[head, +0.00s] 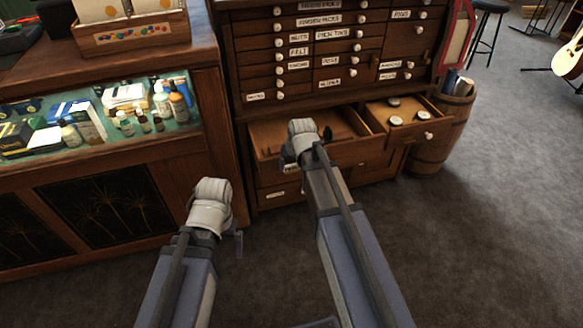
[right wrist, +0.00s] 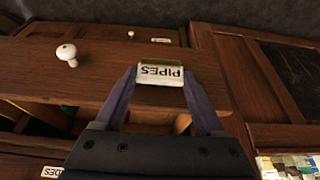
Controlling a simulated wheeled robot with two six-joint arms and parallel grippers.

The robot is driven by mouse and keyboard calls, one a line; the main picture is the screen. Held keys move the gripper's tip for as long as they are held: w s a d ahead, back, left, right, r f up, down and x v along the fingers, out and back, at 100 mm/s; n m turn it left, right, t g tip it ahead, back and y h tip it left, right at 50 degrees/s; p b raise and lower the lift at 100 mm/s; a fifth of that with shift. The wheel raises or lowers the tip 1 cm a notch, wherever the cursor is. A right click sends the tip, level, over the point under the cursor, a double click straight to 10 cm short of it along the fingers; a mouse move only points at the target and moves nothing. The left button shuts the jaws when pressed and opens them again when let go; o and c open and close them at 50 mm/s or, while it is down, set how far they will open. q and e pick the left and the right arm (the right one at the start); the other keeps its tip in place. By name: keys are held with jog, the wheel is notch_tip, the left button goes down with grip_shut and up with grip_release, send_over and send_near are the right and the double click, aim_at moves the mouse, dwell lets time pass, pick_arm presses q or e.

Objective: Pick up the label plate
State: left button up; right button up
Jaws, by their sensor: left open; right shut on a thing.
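The label plate (right wrist: 160,75), a pale plate reading PIPES upside down, shows in the right wrist view against a brown wooden drawer front. My right gripper (right wrist: 158,76) is shut on it, with one finger at each end of the plate. I cannot tell whether the plate is clear of the wood. In the head view my right gripper (head: 289,163) is at the front of an open drawer (head: 262,132), mostly hidden by my arm. My left gripper (head: 238,245) is open and empty low in front of the cabinet, mostly hidden behind its wrist.
A second open drawer (head: 408,132) holds several round white-topped items. The cabinet (head: 300,45) has many labelled drawers with white knobs. A glass display counter (head: 100,115) stands at the left. A barrel (head: 445,125) stands at the right.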

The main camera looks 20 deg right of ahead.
pick_arm(q)
jog(key=shift+r, duration=0.15)
pick_arm(e)
jog(key=shift+r, duration=0.1)
pick_arm(q)
notch_tip(320, 180, up, 10)
jog(key=p, duration=1)
pick_arm(e)
notch_tip(320, 180, up, 10)
pick_arm(q)
jog(key=shift+c, duration=0.3)
